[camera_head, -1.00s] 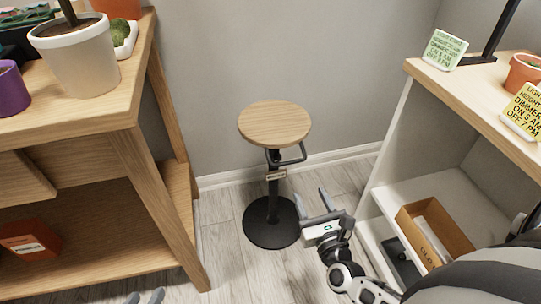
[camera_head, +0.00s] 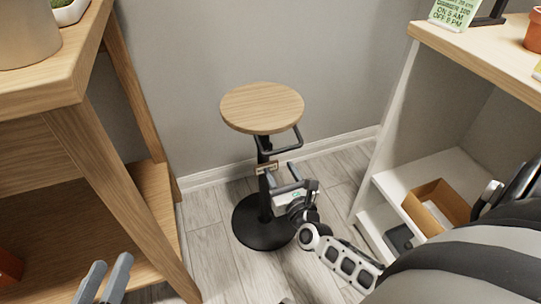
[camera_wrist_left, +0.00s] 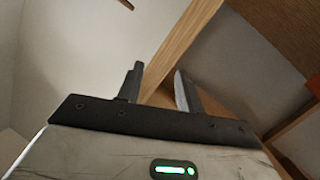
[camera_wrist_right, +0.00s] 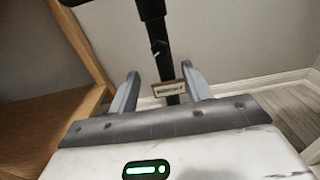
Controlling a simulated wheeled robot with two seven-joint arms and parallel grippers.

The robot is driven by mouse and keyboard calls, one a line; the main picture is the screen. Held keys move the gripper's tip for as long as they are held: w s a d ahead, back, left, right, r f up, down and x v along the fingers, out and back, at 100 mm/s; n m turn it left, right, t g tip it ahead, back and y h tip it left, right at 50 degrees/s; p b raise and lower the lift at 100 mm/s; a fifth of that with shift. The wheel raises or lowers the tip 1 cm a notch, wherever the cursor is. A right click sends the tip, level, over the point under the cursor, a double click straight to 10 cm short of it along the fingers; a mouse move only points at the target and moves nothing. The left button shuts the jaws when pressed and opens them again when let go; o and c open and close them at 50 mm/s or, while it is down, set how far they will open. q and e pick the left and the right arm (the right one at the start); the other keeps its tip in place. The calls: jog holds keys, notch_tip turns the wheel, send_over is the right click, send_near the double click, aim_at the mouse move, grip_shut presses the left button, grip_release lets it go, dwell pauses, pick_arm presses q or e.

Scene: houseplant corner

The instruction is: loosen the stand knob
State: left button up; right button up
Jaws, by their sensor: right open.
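The plant stand has a round wooden top (camera_head: 262,107), a black pole (camera_head: 264,206) and a round black base (camera_head: 252,232). A small tan label (camera_head: 266,168) sits on the pole, and it also shows in the right wrist view (camera_wrist_right: 168,89). My right gripper (camera_head: 281,176) is open and empty, just right of the pole in the head view. In the right wrist view the pole and label appear between its fingers. My left gripper (camera_head: 104,272) is open and empty at the lower left, away from the stand.
A wooden plant bench (camera_head: 92,160) stands on the left, its leg close to my left gripper. A white shelf unit (camera_head: 389,150) with a cardboard box (camera_head: 437,203) is on the right. The wall is close behind the stand. Floor is clear around its base.

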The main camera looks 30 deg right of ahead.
aim_at(268, 150)
jog(key=b+x, duration=0.1)
jog(key=x, duration=0.6)
jog(key=shift+w+d, duration=0.1)
jog(key=shift+w, duration=0.3)
jog(key=c, duration=1)
